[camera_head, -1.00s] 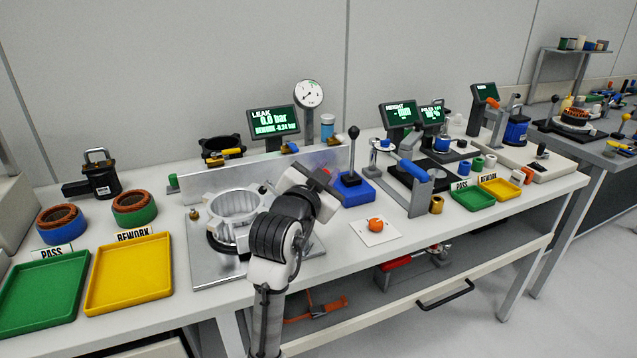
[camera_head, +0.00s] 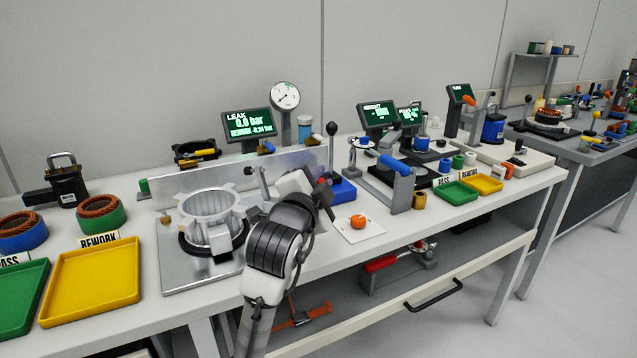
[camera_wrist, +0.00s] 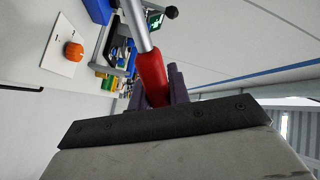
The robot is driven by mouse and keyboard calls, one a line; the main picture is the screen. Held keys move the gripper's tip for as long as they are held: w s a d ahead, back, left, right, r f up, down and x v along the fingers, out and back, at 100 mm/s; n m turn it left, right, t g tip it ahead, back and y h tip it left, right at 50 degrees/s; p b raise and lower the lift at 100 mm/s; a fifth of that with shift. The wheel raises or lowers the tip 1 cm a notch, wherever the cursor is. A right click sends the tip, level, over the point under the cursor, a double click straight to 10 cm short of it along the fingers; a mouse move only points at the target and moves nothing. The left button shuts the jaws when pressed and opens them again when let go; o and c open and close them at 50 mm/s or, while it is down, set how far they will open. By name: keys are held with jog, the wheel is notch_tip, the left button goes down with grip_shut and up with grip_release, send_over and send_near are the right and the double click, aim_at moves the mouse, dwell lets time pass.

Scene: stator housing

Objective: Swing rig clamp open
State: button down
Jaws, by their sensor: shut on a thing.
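The rig clamp's red handle (camera_wrist: 152,75) lies between the purple-grey fingers of my gripper (camera_wrist: 160,88) in the wrist view. The fingers are shut on it, and a metal rod runs from the handle to the top of that view. In the head view, my gripper (camera_head: 322,190) is to the right of the silver stator housing (camera_head: 212,212). The clamp's grey arm (camera_head: 262,184) shows between the housing and my wrist, tilted up and apart from the housing's rim. My wrist hides most of the clamp's base.
The housing stands on a metal plate (camera_head: 185,280) before a low metal wall. A blue-based lever (camera_head: 342,190) stands close behind my gripper. Yellow (camera_head: 95,280) and green trays are at the left.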

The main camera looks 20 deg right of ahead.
dwell(0.3)
jog(key=c, duration=1.3)
grip_release()
jog(key=shift+d, duration=0.1)
jog(key=b+v, duration=0.8)
jog(key=v, duration=0.5)
jog(key=shift+s+a+f, duration=0.1)
jog(key=shift+s+a, duration=0.15)
jog(key=shift+a, duration=0.05)
